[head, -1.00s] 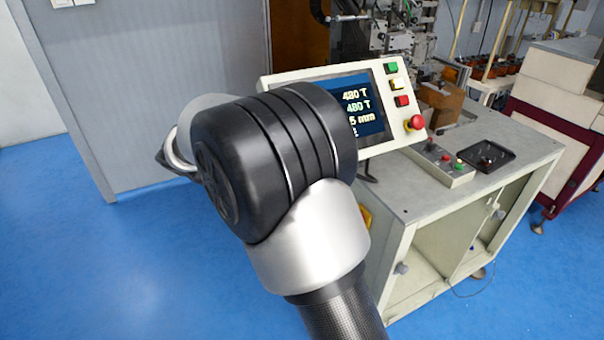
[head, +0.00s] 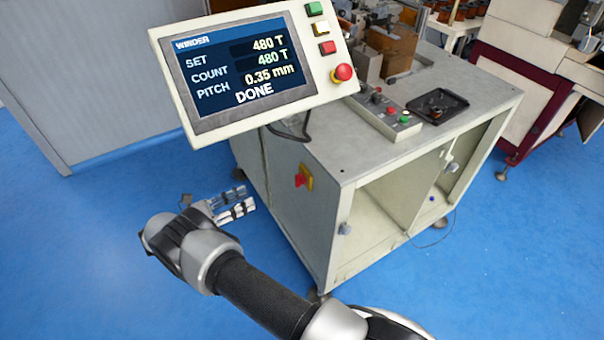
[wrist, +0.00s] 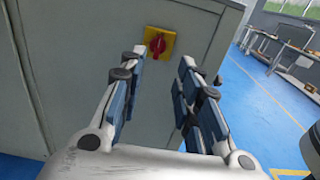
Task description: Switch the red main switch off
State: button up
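The red main switch (head: 300,180) is a red rotary knob on a yellow plate, on the left side panel of the grey winder cabinet (head: 285,215). In the wrist view the red switch (wrist: 157,45) shows ahead, just above and between the fingertips, with its grip bar roughly upright. My gripper (head: 235,203) is in front of that side panel, lower and to the left of the switch in the head view. In the wrist view my gripper (wrist: 160,60) has its fingers apart with nothing between them. The fingers do not appear to touch the switch.
A control panel (head: 250,75) with a screen reading DONE, coloured buttons and a red emergency stop (head: 343,73) overhangs the cabinet's left side. A button box (head: 390,118) and a black tray (head: 437,106) lie on the cabinet top. Blue floor (head: 100,230) is free at left.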

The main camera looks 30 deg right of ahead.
aim_at(300, 180)
jog(key=d+b, duration=0.1)
jog(key=d, duration=1.5)
jog(key=shift+w+d, duration=0.25)
jog(key=shift+c, duration=0.5)
grip_shut()
